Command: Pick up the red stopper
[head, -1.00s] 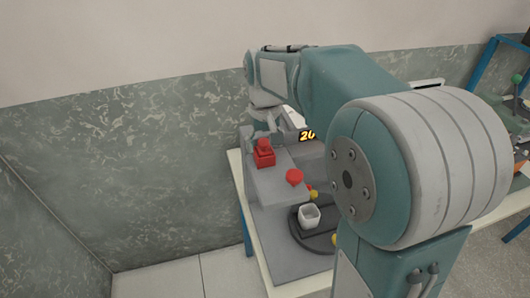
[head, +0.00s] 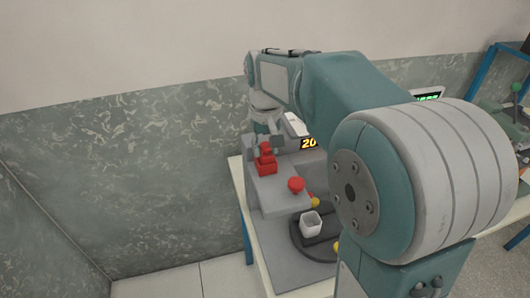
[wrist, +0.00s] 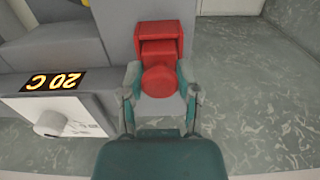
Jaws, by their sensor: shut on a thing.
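The red stopper (wrist: 159,81) shows a round end between the two fingers of my gripper (wrist: 160,88) in the wrist view. The fingers are closed on it from both sides. Behind it in that view is a red block-shaped holder (wrist: 158,30) with a stepped face. In the head view the stopper (head: 265,149) stands at the top of the red holder (head: 266,167), on the grey machine's left ledge. My gripper (head: 267,143) is right at it there. I cannot tell whether the stopper is clear of the holder.
A red mushroom-shaped knob (head: 296,185) sits right of the holder on the grey machine (head: 275,196). A yellow "20" display (head: 309,143) is behind. The wall (head: 130,190) is close on the left.

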